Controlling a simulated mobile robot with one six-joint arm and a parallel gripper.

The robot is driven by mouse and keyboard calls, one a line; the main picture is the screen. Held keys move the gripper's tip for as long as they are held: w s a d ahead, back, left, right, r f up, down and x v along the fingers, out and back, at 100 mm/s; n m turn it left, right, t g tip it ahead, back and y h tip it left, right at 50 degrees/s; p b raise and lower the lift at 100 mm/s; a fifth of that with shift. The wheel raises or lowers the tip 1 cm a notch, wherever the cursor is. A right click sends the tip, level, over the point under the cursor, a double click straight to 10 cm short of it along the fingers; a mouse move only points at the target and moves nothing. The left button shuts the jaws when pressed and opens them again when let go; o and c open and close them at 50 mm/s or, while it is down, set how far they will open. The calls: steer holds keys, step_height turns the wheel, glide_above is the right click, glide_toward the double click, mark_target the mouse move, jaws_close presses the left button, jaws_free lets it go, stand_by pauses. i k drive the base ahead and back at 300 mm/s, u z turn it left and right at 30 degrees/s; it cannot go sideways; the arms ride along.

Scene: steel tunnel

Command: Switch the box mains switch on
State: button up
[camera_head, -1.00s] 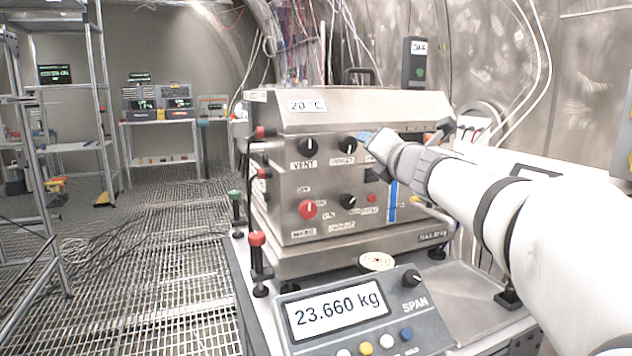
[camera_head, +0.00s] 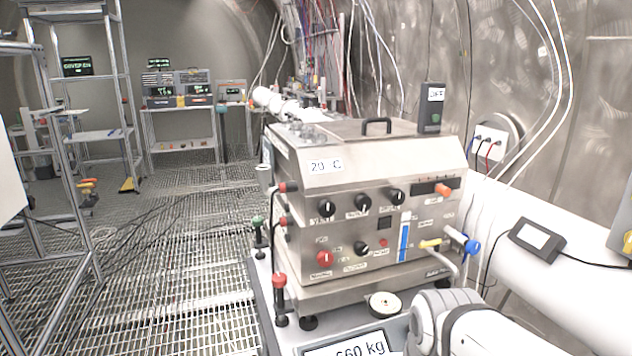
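The steel box (camera_head: 345,185) stands on a bench, with its front panel in view. The panel has three black knobs in its upper row, a red knob (camera_head: 325,259), another black knob (camera_head: 361,248) and a small dark square element (camera_head: 385,223). The labels are too small to read, so I cannot tell which control, if any, is the mains switch, or its position. A white and grey part of my arm shows at the bottom right, in front of the box and apart from its panel. My gripper's fingers are not visible.
A scale display (camera_head: 350,346) and a small round dish (camera_head: 384,304) are in front of the box. Red-topped (camera_head: 280,282) and green-topped posts stand at its left. A blue valve handle (camera_head: 472,247) and hose are at its right. Open grating floor lies left.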

mark_target(325, 258)
steer(key=z, duration=1.1)
steer(key=k, duration=1.25)
steer(key=u, duration=0.5)
steer(key=i, duration=1)
steer(key=u, duration=0.05)
